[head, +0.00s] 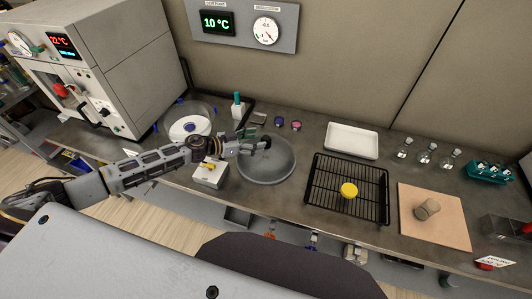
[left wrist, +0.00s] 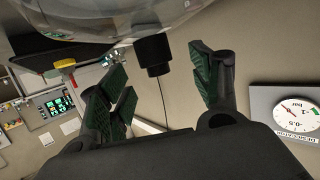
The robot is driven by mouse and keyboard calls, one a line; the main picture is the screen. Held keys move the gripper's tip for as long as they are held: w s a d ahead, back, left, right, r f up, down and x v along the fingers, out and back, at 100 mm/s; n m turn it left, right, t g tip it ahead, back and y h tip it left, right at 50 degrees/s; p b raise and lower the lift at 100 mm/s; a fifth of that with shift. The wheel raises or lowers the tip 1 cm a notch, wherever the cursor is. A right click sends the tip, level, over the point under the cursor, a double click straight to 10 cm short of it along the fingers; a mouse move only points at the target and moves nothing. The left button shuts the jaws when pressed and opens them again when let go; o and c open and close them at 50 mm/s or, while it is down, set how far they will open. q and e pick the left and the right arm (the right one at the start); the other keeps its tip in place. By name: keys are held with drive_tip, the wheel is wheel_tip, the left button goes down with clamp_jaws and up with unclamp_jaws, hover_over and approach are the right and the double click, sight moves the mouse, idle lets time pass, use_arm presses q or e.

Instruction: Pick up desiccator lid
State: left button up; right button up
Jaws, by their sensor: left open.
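The desiccator lid (head: 266,168) is a wide, round, see-through grey dome on the bench, right of the white box. In the left wrist view its clear curved glass (left wrist: 100,20) fills the top, with a black knob (left wrist: 153,55) sticking out of it. My left gripper (head: 254,143) is over the back part of the lid. In the left wrist view the left gripper (left wrist: 163,88) is open, its green-padded fingers on either side of the knob and apart from it. The desiccator base (head: 190,126), a glass bowl with a white plate, stands to the left. My right gripper is not in view.
A white box (head: 210,174) with a yellow part sits just left of the lid. A black wire rack (head: 328,208) with a yellow round object (head: 349,190) is to the right. A white tray (head: 351,141) and flasks (head: 427,155) stand behind. A large oven (head: 105,60) is at left.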

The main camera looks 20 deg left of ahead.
sight(266, 141)
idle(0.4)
use_arm(q)
drive_tip(key=shift+f+x, duration=0.25)
drive_tip(key=shift+x, duration=1.35)
drive_tip(key=shift+p+x, duration=0.3)
drive_tip(key=shift+x, duration=0.65)
drive_tip(key=shift+s+d, duration=0.15)
drive_tip(key=shift+f, duration=0.1)
clamp_jaws()
